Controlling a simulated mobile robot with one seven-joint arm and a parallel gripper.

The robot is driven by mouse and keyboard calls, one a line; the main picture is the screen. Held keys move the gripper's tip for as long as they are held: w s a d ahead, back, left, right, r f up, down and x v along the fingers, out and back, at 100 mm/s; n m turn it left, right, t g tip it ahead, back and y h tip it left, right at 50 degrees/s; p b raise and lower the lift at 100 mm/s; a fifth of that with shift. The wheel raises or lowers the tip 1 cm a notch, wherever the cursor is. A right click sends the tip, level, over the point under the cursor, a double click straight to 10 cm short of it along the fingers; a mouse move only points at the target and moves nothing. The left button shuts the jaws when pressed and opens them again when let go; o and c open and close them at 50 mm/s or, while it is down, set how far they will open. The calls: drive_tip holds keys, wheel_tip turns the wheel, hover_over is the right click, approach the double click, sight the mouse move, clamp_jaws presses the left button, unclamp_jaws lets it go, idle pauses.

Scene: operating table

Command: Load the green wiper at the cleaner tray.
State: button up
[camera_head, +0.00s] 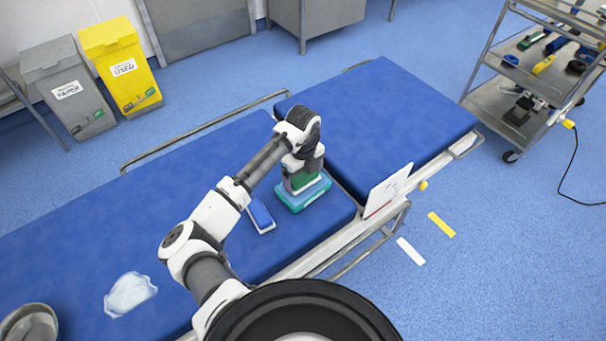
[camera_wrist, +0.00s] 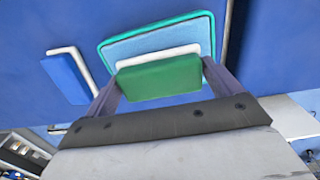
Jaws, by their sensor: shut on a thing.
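My gripper (camera_head: 301,163) is shut on the green wiper (camera_head: 306,181) and points down at the teal cleaner tray (camera_head: 297,208), which lies on the blue operating table. In the wrist view the green wiper (camera_wrist: 160,77) sits between my two fingers, with its white edge toward the tray. It overlaps the near part of the tray (camera_wrist: 107,49), whose light blue inside shows beyond it. I cannot tell whether the wiper touches the tray.
A blue wiper (camera_head: 261,215) with a white edge lies on the table just left of the tray. A white card (camera_head: 388,190) stands at the table's side edge. A whitish patch (camera_head: 130,294) and a metal bowl (camera_head: 30,324) are at the lower left. The table's far section is clear.

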sight(303, 175)
drive_tip(key=shift+f+b, duration=0.3)
drive_tip(key=shift+f, duration=0.25)
idle(1.4)
drive_tip(key=shift+r+p, duration=2.65)
drive_tip(key=shift+r, duration=0.9)
